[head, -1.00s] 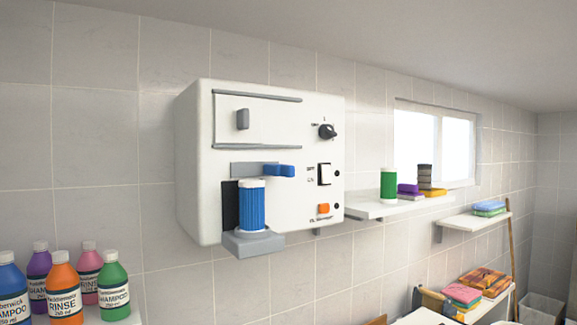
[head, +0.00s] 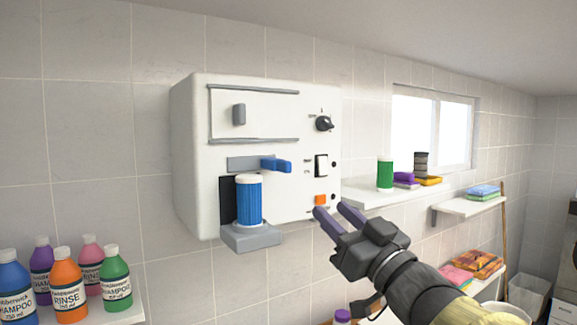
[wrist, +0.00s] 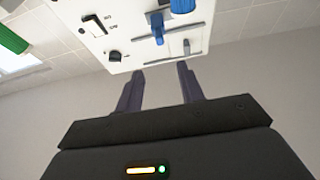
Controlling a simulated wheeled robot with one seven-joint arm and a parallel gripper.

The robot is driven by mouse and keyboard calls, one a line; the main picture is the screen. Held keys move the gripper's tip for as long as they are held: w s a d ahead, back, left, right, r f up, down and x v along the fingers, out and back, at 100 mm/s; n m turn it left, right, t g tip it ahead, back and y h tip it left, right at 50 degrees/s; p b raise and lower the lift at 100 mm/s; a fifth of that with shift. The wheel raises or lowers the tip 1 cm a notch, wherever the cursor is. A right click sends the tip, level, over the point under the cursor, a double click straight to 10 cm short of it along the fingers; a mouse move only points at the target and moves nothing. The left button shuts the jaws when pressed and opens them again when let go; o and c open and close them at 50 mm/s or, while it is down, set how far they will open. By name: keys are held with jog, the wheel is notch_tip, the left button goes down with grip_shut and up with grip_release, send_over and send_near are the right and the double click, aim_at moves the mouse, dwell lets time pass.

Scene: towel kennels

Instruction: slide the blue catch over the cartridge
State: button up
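The blue catch (head: 276,165) sits at the right part of a grey track (head: 243,163) on the front of a white wall unit (head: 205,110). The blue cartridge (head: 249,203) with a white top stands upright on a grey ledge (head: 252,238), below and left of the catch. My gripper (head: 332,216) is open and empty, below and right of the catch, by the unit's lower right corner. In the wrist view my gripper's fingers (wrist: 158,88) are apart, with the blue catch (wrist: 157,27) and part of the blue cartridge (wrist: 182,5) beyond them.
The unit also bears a black knob (head: 323,123), a rocker switch (head: 321,165), an orange button (head: 320,199) and a panel with a grey handle (head: 239,114). A shelf (head: 365,194) with a green canister (head: 385,174) is at right. Several bottles (head: 67,285) stand at lower left.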

aim_at(289, 168)
jog(key=p+x, duration=0.8)
jog(key=x, duration=0.8)
jog(key=shift+w+a+r, duration=0.1)
jog(key=shift+w+a, duration=0.1)
jog(key=shift+w, duration=0.1)
jog(key=shift+w+a, duration=0.2)
jog(key=shift+w, duration=0.1)
grip_shut()
